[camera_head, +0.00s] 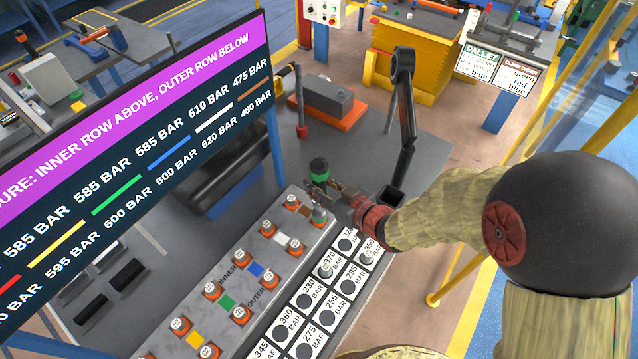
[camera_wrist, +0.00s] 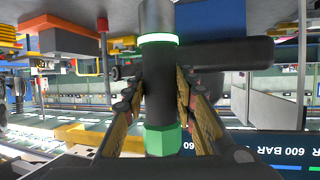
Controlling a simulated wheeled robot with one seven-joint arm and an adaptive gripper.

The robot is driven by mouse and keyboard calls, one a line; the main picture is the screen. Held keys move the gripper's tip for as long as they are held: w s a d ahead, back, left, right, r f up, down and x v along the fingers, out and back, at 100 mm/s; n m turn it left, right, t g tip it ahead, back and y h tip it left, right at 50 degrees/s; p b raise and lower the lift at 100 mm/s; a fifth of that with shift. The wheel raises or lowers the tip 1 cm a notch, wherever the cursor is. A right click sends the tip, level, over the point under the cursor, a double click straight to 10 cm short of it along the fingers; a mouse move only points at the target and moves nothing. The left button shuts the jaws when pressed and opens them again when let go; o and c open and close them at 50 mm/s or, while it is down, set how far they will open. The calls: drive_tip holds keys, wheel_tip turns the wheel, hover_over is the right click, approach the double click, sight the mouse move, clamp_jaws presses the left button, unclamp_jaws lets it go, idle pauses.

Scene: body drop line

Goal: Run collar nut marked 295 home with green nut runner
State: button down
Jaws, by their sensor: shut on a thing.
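The green nut runner is upright in my gripper (camera_head: 337,190); its dark body (camera_wrist: 164,72) shows between the fingers in the wrist view, with a lit green ring and a green section. Its green top (camera_head: 319,166) shows in the head view. My gripper (camera_wrist: 164,100) is shut on its body. The runner is over the far end of the grey fixture block (camera_head: 262,222); whether its lower end touches anything is unclear. Orange collar nuts (camera_head: 267,225) stand in inner and outer rows; their markings are too small to read. A white tile marked 295 (camera_head: 352,272) lies beside the block.
The pressure board (camera_head: 140,150) rises at left. Other white tiles with numbers and dark round spots (camera_head: 303,301) lie along the block's right side. A black upright arm (camera_head: 405,110) stands behind my gripper. An orange stand (camera_head: 328,110) is further back.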

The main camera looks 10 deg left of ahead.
sight(326, 178)
drive_tip(key=shift+w+a+r+p, duration=0.1)
drive_tip(key=shift+r+p, duration=0.6)
drive_tip(key=shift+r, duration=0.5)
drive_tip(key=shift+w+r+p, duration=0.1)
drive_tip(key=shift+r+p, duration=0.6)
drive_tip(key=shift+r, duration=0.45)
